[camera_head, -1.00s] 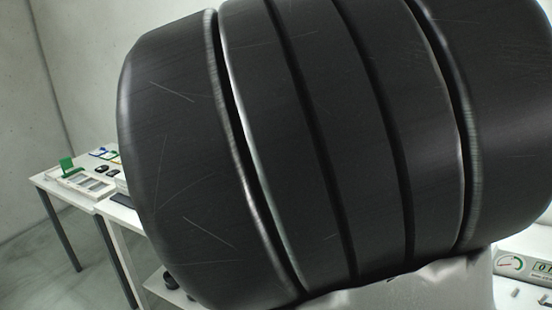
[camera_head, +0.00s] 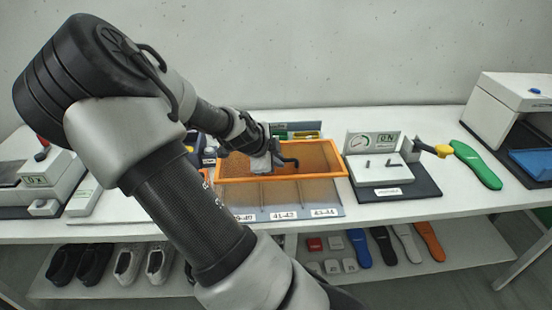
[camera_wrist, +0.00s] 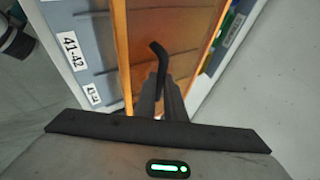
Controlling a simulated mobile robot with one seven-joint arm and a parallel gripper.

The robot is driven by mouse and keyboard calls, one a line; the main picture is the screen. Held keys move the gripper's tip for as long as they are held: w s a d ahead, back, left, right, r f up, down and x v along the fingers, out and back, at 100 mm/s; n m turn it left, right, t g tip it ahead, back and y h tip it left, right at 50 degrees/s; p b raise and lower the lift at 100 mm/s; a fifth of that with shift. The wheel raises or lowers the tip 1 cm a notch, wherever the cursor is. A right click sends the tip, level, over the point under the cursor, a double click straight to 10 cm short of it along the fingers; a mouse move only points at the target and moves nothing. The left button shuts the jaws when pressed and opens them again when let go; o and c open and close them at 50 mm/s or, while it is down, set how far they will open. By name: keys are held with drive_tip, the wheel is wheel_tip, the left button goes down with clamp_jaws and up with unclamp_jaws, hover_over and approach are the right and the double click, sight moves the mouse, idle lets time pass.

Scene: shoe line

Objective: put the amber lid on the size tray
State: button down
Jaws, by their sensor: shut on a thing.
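The amber lid (camera_head: 322,177) is an orange-rimmed, see-through panel with a dark bent handle (camera_head: 291,161). My gripper (camera_head: 272,164) is shut on that handle. The wrist view shows the fingers (camera_wrist: 161,98) closed on the handle (camera_wrist: 158,54), with the amber panel (camera_wrist: 133,20) beyond them. The size tray (camera_head: 335,211) is grey-blue, with labels such as 41-42 and 43-44 along its front. The lid overlaps the tray's rear part, leaving the labelled front strip uncovered; I cannot tell whether they touch. The tray also shows left of the lid in the wrist view (camera_wrist: 84,28).
A gauge stand (camera_head: 378,166) on a dark base sits right of the tray. A green insole (camera_head: 476,165) lies farther right, near a white machine (camera_head: 497,108). A scale (camera_head: 38,180) stands at the left. A lower shelf (camera_head: 215,268) holds shoes and insoles.

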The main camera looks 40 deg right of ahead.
drive_tip(key=shift+f+b, duration=3)
drive_tip(key=shift+f, duration=0.9)
drive_tip(key=c, duration=1.8)
unclamp_jaws()
drive_tip(key=shift+o, duration=0.2)
drive_tip(key=shift+a, duration=0.1)
drive_tip(key=p+v, duration=0.5)
drive_tip(key=v, duration=1.2)
drive_tip(key=shift+r, duration=0.2)
drive_tip(key=shift+a, duration=0.1)
